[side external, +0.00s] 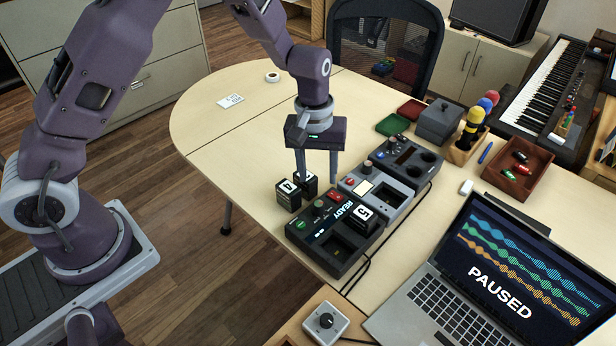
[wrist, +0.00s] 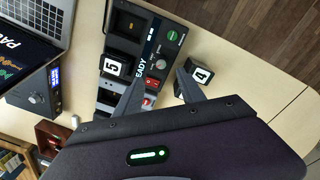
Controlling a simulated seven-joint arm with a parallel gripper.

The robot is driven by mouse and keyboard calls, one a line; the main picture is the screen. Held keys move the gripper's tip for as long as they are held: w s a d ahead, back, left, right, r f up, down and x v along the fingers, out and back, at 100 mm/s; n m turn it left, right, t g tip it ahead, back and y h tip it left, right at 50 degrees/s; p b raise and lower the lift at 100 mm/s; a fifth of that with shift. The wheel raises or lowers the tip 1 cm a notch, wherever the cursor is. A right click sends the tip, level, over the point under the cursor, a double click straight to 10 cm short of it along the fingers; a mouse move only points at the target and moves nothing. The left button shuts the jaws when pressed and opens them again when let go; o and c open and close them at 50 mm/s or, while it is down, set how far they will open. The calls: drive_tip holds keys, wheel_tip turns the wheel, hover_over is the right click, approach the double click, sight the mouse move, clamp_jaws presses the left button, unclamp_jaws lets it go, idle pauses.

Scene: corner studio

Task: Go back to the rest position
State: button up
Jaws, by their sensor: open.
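My gripper (side external: 316,178) is open and empty, pointing down above the table, just behind the black READY device (side external: 318,262). In the wrist view, its fingers (wrist: 160,88) are spread, with part of the device's panel and red switch between them. A black block with a white face marked 4 (side external: 287,195) stands on the table left of the device; it also shows in the wrist view (wrist: 201,76). A second dark block (side external: 309,185) sits behind it, partly covered by a finger. A block marked 5 (side external: 362,218) sits on the device, also in the wrist view (wrist: 116,66).
A grey device (side external: 366,207) and a dark one (side external: 405,162) stand behind the READY device. A laptop reading PAUSED (side external: 497,265), a brown tray (side external: 522,170) and a grey box (side external: 440,120) are to the right. The table's left part (side external: 225,130) is mostly clear.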

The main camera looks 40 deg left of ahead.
drive_tip(key=s+a+r+m+t, duration=0.1)
drive_tip(key=s+r, duration=0.2)
drive_tip(key=r, duration=0.3)
drive_tip(key=s+r+m+t+h, duration=0.1)
drive_tip(key=s+r, duration=0.2)
drive_tip(key=r, duration=0.4)
drive_tip(key=s+a+r+m, duration=0.1)
drive_tip(key=s+r, duration=0.3)
drive_tip(key=r, duration=0.2)
drive_tip(key=s+a+r+m+t, duration=0.1)
drive_tip(key=s+r+m, duration=0.1)
drive_tip(key=s, duration=0.6)
drive_tip(key=s+a+r+m+t+y, duration=0.1)
drive_tip(key=s+a+r+m+t, duration=0.1)
drive_tip(key=s, duration=0.6)
drive_tip(key=shift+r, duration=0.2)
drive_tip(key=shift+a, duration=0.1)
